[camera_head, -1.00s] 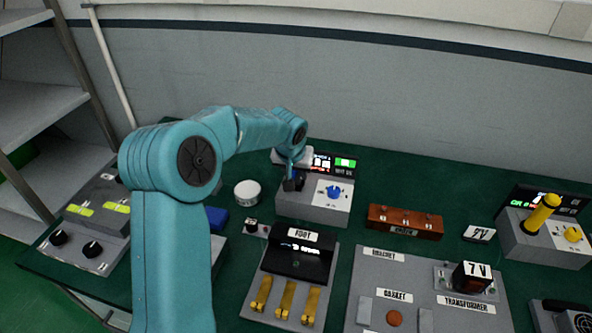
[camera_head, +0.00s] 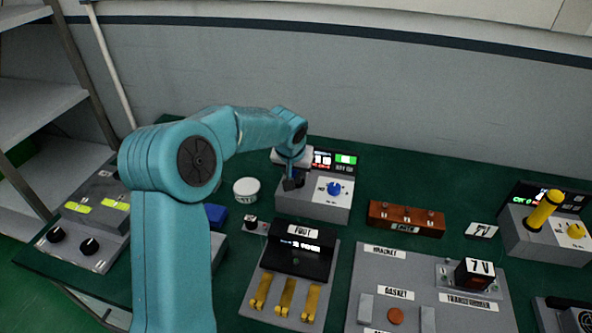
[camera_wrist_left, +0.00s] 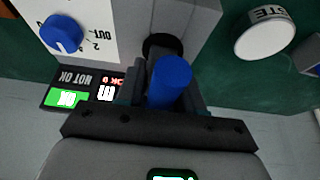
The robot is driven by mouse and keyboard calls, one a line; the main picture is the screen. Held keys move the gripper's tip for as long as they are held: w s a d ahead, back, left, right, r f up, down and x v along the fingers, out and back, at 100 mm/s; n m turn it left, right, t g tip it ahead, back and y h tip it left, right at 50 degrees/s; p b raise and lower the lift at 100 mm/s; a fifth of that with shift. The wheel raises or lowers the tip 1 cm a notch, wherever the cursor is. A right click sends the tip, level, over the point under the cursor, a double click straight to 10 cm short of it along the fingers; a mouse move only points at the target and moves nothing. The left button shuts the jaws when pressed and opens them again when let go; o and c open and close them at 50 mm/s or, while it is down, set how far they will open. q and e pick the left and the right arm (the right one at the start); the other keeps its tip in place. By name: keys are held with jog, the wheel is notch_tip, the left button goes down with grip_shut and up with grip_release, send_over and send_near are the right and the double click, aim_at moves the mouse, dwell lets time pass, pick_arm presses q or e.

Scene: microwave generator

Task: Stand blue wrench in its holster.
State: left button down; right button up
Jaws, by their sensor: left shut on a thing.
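My left gripper (camera_head: 292,183) is at the back left of a grey box (camera_head: 313,205) with a blue knob (camera_head: 334,188). In the left wrist view, the gripper (camera_wrist_left: 166,85) is shut on a blue cylindrical piece, taken as the blue wrench (camera_wrist_left: 170,82). A dark round opening (camera_wrist_left: 160,44) in the box top, which looks like the holster, lies just beyond the blue end. A dark shaft shows between them; how deep it sits is hidden. The arm hides the wrench in the head view. My right gripper is not in view.
A white round tub (camera_head: 246,189) stands left of the box. A lit display (camera_head: 334,160) is behind it. A brown block (camera_head: 405,219) lies to the right, a panel with yellow levers (camera_head: 287,295) in front. A yellow handle (camera_head: 543,210) stands on another grey box at far right.

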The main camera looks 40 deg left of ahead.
pick_arm(q)
jog(key=shift+f, duration=0.1)
dwell(0.7)
jog(key=c, duration=0.6)
grip_release()
jog(key=shift+c, duration=0.2)
jog(key=b+v, duration=0.1)
jog(key=v, duration=1.5)
jog(key=shift+r, duration=0.2)
jog(key=shift+r, duration=0.1)
